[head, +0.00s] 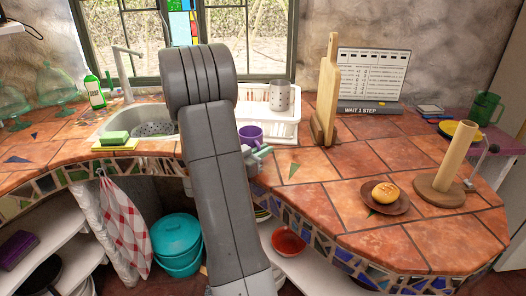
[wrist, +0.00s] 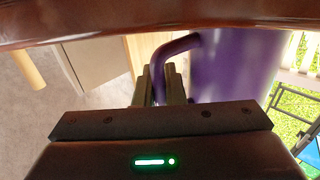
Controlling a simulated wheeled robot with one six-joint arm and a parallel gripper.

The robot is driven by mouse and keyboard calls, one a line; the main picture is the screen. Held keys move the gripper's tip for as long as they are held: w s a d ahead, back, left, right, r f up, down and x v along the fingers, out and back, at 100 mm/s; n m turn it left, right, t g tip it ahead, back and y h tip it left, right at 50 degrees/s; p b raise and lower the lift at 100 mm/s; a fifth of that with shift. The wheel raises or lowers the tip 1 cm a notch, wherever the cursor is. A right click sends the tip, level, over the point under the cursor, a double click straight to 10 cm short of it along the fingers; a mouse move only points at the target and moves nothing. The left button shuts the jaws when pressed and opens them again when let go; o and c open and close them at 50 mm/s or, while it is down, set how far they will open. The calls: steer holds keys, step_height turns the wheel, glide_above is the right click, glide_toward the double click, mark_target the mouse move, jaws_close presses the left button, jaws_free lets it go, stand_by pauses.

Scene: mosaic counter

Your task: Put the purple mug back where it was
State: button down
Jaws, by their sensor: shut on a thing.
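The purple mug (head: 250,134) shows in the head view just right of my arm, in front of the white dish rack (head: 285,128). Its lower part is partly hidden by my gripper (head: 262,153). In the wrist view the mug (wrist: 232,65) fills the upper right, with its handle (wrist: 183,43) on its left side. The handle runs down between the two fingers of my gripper (wrist: 160,88), which is shut on it. I cannot tell whether the mug's base touches the counter or the rack.
A perforated metal cup (head: 279,97) stands in the rack. A wooden board (head: 328,85) stands right of it, before a sign (head: 372,75). The sink (head: 150,128) lies left, partly behind my arm. A bun plate (head: 398,205) and wooden post (head: 452,160) stand right. Front-middle tiles are clear.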

steer(key=shift+f, duration=0.15)
steer(key=c, duration=1.5)
jaws_free()
steer(key=shift+r, duration=0.3)
steer(key=v, duration=1.2)
steer(key=shift+f+b, duration=0.15)
steer(key=shift+b, duration=0.15)
